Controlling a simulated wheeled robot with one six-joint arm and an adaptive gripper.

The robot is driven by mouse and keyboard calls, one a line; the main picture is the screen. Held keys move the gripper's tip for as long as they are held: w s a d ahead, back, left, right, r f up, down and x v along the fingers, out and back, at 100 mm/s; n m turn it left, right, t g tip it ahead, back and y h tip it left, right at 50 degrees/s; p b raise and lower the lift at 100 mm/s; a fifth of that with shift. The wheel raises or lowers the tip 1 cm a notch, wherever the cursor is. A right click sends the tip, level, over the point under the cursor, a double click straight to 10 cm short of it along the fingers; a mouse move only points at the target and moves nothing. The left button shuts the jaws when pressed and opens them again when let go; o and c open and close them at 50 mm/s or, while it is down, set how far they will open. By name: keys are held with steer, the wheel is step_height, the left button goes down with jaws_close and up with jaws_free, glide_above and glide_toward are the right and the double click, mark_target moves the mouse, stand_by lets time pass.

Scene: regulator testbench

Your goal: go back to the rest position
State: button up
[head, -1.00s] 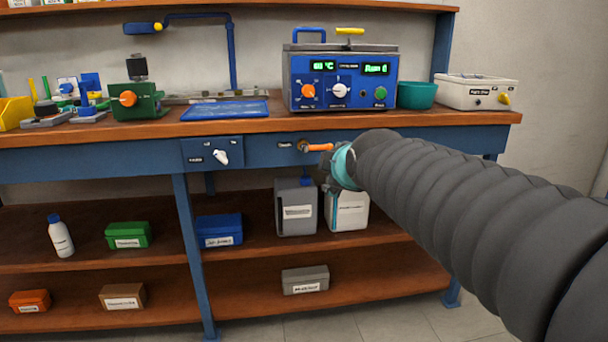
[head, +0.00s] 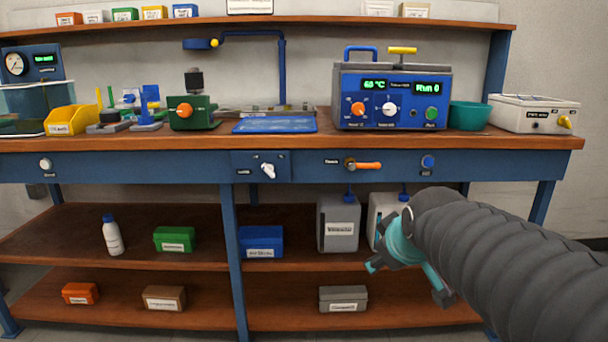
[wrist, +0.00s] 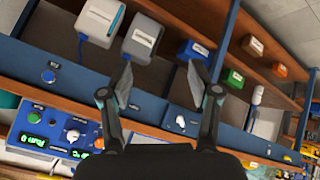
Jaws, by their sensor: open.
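My gripper (head: 407,274) is at the lower right in the head view, in front of the lower shelves, below the bench's front panel. Teal parts of it show at the end of my dark ribbed arm. In the wrist view its two fingers (wrist: 158,92) are spread apart with nothing between them. The orange-handled valve lever (head: 366,166) on the front panel points to the right, apart from my gripper. The white canister (head: 384,215) is partly hidden behind my arm.
The workbench (head: 200,143) carries a blue controller box (head: 395,97), a teal bowl (head: 468,116) and a white box (head: 532,115). A grey canister (head: 339,222) and a blue bin (head: 262,241) stand on the shelf left of my gripper. Floor shows at the right.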

steer(key=s+f+m+g+p, duration=0.1)
steer(key=s+f+m, duration=0.2)
steer(key=s, duration=0.6)
steer(key=s+f+m+g+p, duration=0.1)
steer(key=s+f+m+g, duration=0.1)
steer(key=s, duration=0.7)
steer(key=shift+f+m, duration=0.7)
steer(key=shift+f, duration=0.15)
steer(key=shift+s, duration=0.1)
